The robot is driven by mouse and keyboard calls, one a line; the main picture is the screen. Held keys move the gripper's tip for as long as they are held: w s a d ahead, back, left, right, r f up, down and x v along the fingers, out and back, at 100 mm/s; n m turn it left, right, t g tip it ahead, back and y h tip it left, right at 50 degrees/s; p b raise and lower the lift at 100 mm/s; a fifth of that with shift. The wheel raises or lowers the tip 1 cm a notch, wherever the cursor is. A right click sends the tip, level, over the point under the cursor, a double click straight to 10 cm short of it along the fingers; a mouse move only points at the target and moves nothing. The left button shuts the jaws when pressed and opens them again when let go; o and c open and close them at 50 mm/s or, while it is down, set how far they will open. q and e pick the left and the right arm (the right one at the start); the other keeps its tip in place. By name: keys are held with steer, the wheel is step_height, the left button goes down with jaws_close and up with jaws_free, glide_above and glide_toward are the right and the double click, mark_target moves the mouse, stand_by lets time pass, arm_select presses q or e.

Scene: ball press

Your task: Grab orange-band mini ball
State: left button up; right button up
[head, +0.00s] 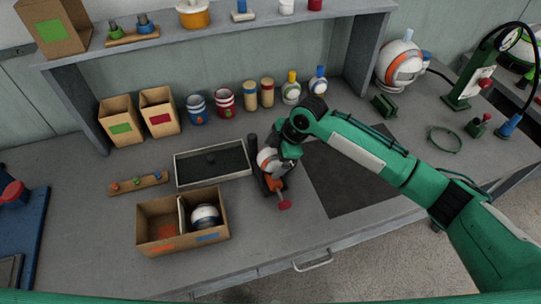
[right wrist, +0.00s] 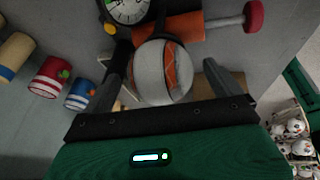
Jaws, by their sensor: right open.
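The orange-band mini ball (head: 267,160) is white with an orange stripe and sits at a small dark press (head: 262,184) with an orange part and a red-knobbed handle (head: 285,204). In the right wrist view the ball (right wrist: 150,72) lies between my fingers, in front of the orange part (right wrist: 182,27) and a round gauge (right wrist: 127,10). My right gripper (head: 277,152) is open around the ball; whether a finger touches it I cannot tell. The ball's underside is hidden. My left gripper is not in view.
A cardboard box (head: 183,222) holds a blue-band ball (head: 205,216) in its right compartment. A dark-bottomed tray (head: 176,170) lies left of the press. A dark mat (head: 350,190) lies under my right arm. Cans, bottles and small boxes line the back. A large orange-band ball (head: 403,68) stands back right.

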steer(key=shift+x, duration=1.3)
steer(key=shift+s+r, duration=0.1)
steer(key=c, duration=1)
steer(key=shift+r, duration=0.15)
